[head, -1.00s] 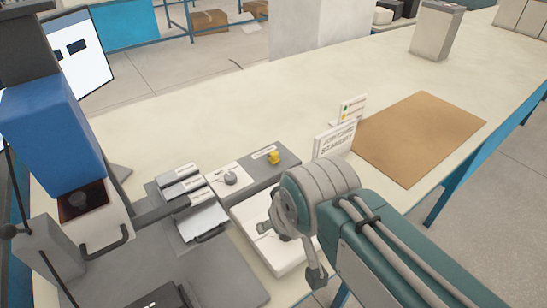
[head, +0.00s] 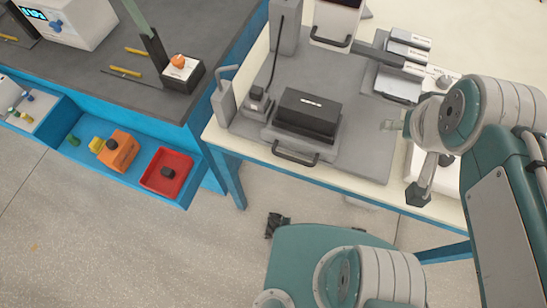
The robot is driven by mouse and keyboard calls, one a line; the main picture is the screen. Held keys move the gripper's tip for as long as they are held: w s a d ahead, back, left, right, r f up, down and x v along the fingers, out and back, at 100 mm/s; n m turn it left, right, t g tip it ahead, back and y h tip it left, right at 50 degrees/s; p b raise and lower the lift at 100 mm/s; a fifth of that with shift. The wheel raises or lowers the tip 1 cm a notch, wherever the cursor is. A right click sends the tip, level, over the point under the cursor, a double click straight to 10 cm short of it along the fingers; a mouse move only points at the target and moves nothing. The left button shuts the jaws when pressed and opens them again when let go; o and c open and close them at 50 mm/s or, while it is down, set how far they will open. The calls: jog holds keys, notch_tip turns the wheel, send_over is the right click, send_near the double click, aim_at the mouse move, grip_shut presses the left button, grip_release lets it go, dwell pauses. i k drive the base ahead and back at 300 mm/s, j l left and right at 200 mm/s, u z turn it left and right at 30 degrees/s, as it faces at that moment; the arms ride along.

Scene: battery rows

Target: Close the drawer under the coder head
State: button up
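An open drawer (head: 331,35) with a pale front and dark bar handle sits at the top edge of the head view. Its dark reddish inside shows at the frame edge. The blue head above it, visible in the earlier frame, is out of view now. The end of my arm (head: 418,165) hangs over the bench's right side, below and right of the drawer and apart from it. It seems to hold nothing, but its finger opening is unclear.
A black box (head: 307,115) sits on a grey tray with a front handle (head: 295,156).

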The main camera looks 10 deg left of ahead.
aim_at(303, 132)
jog(key=k+j+u, duration=0.1)
jog(key=u, duration=0.6)
jog(key=k+l, duration=0.1)
jog(key=l, duration=0.3)
jog(key=k+l, duration=0.15)
jog(key=l, duration=0.3)
